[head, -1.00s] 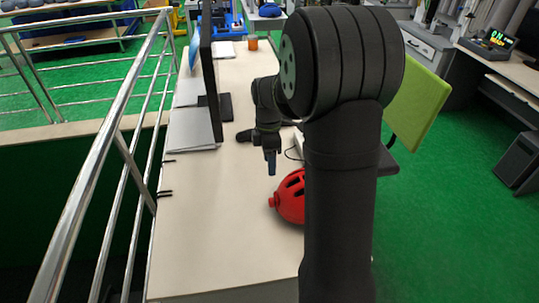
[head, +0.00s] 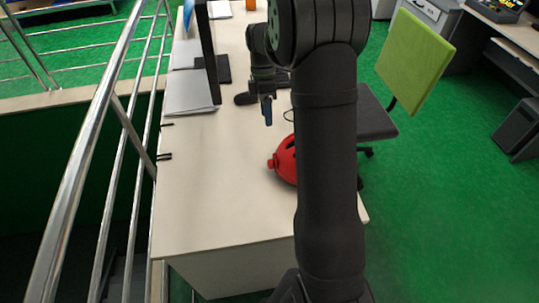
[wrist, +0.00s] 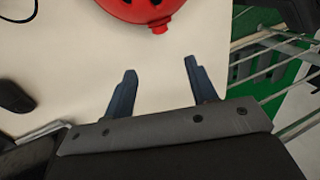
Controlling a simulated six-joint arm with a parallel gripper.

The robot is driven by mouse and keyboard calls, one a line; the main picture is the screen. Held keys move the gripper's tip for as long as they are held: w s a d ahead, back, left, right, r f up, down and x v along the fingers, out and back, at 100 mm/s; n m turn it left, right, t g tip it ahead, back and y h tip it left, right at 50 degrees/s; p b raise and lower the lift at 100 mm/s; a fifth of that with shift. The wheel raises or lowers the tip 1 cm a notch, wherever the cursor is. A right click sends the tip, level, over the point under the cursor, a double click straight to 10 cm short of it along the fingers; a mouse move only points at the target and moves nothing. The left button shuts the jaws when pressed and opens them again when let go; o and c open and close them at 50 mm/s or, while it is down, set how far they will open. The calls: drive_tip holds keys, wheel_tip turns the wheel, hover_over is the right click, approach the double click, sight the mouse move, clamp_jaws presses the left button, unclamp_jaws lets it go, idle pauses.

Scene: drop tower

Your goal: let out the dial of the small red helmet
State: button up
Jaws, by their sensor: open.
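The small red helmet (head: 284,160) lies on the desk, with its right part hidden behind my arm in the head view. A red dial (head: 270,163) sticks out from its left side. In the wrist view the helmet (wrist: 128,7) is cut off by the top edge, and the dial (wrist: 160,27) points down toward my gripper. My gripper (wrist: 157,76) is open and empty, its two blue-grey fingers spread and apart from the dial. In the head view my gripper (head: 267,112) hangs above the desk, beyond the helmet.
The desk (head: 215,200) is clear in front and to the left of the helmet. A monitor (head: 208,50) and papers (head: 190,92) stand farther back on the left. A metal railing (head: 95,150) runs along the left. A green chair (head: 415,55) stands at the right.

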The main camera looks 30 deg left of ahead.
sight(271, 164)
drive_tip(key=x, duration=1.7)
drive_tip(key=shift+w+f, duration=0.1)
drive_tip(key=shift+c, duration=0.4)
drive_tip(key=c, duration=0.9)
drive_tip(key=shift+a, duration=0.1)
drive_tip(key=g+h, duration=0.3)
drive_tip(key=shift+w+a+f, duration=0.2)
drive_tip(key=shift+w+f, duration=0.05)
drive_tip(key=shift+w+a+f+g+h, duration=0.1)
drive_tip(key=shift+f+g+h, duration=0.05)
drive_tip(key=shift+g+h, duration=1.15)
